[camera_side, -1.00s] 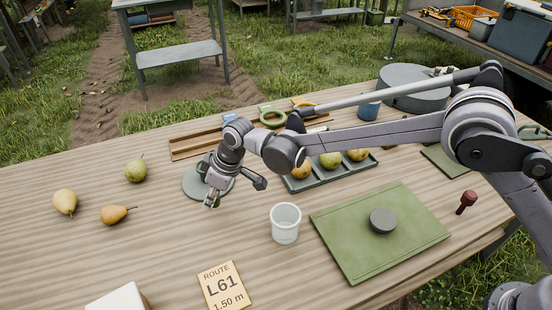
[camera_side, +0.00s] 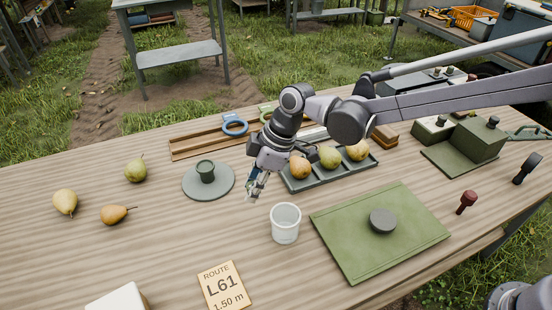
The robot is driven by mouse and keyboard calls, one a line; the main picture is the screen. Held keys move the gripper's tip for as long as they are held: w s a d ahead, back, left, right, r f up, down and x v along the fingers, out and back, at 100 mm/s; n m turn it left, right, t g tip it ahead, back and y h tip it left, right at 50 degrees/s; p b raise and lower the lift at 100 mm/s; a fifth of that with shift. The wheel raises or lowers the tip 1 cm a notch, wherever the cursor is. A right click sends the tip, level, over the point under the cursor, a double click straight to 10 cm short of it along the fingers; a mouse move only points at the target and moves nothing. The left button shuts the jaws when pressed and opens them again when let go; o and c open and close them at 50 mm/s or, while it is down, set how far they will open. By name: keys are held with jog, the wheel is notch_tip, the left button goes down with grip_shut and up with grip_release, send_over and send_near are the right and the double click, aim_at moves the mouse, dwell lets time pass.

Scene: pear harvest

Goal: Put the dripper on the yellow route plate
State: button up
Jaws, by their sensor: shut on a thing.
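My gripper (camera_side: 252,194) points down above the table, behind and left of the white cup. It is shut on a small pale bluish thing, too small to identify for sure as the dripper. A small dark green cup-shaped piece (camera_side: 205,170) stands on a round grey-green disc (camera_side: 190,185) to its left. A wooden rail (camera_side: 190,147) at the back has a blue plate (camera_side: 229,117) and a green plate (camera_side: 264,107) behind it. My arm hides the right part of that row, where a yellow plate showed earlier.
A white cup (camera_side: 285,224) stands close in front of my gripper. A grey tray (camera_side: 300,186) with pears is to its right. A blue ring (camera_side: 235,128) rests at the rail. A green board (camera_side: 380,250) carries a dark puck (camera_side: 383,220). The left holds loose pears.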

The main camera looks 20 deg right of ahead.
jog(key=s+a+n+g, duration=0.15)
jog(key=s+n, duration=0.25)
jog(key=s, duration=0.4)
send_over(216, 292)
jog(key=d, duration=0.2)
notch_tip(216, 292, down, 7)
jog(key=shift+a+r, duration=0.15)
jog(key=shift+r, duration=0.05)
jog(key=shift+f, duration=2.05)
jog(key=shift+f, duration=0.1)
jog(key=o, duration=0.8)
